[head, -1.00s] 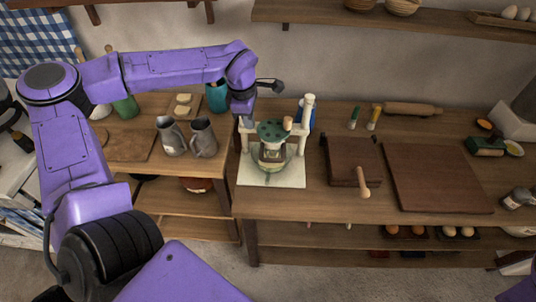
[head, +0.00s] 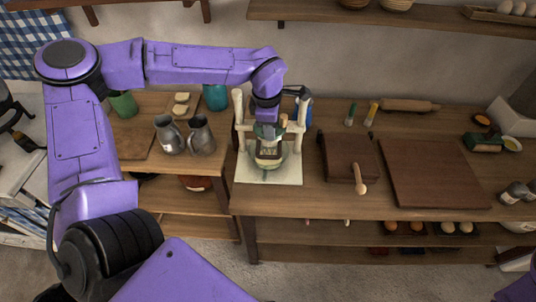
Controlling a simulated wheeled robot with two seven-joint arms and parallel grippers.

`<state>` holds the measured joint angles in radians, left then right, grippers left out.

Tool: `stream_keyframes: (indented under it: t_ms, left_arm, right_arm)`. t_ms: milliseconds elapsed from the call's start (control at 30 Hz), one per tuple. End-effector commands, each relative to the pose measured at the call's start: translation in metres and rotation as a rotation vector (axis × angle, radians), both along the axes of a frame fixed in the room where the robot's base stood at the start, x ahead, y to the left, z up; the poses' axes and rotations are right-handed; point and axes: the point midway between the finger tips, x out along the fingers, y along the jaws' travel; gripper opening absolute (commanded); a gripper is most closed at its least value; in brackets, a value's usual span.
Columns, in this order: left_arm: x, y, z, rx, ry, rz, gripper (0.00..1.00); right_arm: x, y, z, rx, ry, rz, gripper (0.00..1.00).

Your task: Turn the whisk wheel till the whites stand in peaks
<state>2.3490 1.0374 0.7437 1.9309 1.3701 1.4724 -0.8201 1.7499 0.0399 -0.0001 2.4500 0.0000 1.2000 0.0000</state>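The whisk stand has a pale base board (head: 248,173) and cream posts (head: 239,112) on either side. Its green whisk wheel (head: 261,132) is mostly covered by my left gripper (head: 268,122), which points down over it from above. A small tan knob (head: 283,120) shows at the wheel's right edge. Below the wheel is a bowl (head: 268,162), partly hidden; I cannot make out the whites in it. The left fingertips are hidden behind the wrist, so I cannot tell whether they are open or touch the wheel. My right gripper is out of view.
Two metal jugs (head: 202,136) stand on the left table, with a teal pot (head: 215,97) behind.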

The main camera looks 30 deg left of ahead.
Motion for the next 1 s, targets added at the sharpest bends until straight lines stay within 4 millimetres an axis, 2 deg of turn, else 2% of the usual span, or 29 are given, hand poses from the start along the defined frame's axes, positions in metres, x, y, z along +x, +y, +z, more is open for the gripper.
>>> stream_keyframes:
  t_ms: [33, 67, 367, 567, 1000]
  left_arm:
    - [0.0, 0.0, 0.0, 0.0, 0.0, 0.0, 0.47]
    - [0.0, 0.0, 0.0, 0.0, 0.0, 0.0, 0.51]
    - [0.0, 0.0, 0.004, 0.0, -0.001, 0.0, 0.51]
    - [0.001, 0.0, 0.028, 0.001, -0.003, 0.0, 0.51]
    - [0.0, 0.0, 0.076, 0.001, -0.002, 0.001, 0.51]
  right_arm:
    - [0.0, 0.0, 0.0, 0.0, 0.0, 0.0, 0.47]
    - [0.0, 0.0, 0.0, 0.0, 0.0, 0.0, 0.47]
    - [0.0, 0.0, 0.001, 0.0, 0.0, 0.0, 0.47]
    - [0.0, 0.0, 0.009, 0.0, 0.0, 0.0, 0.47]
    - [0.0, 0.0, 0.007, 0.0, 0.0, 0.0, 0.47]
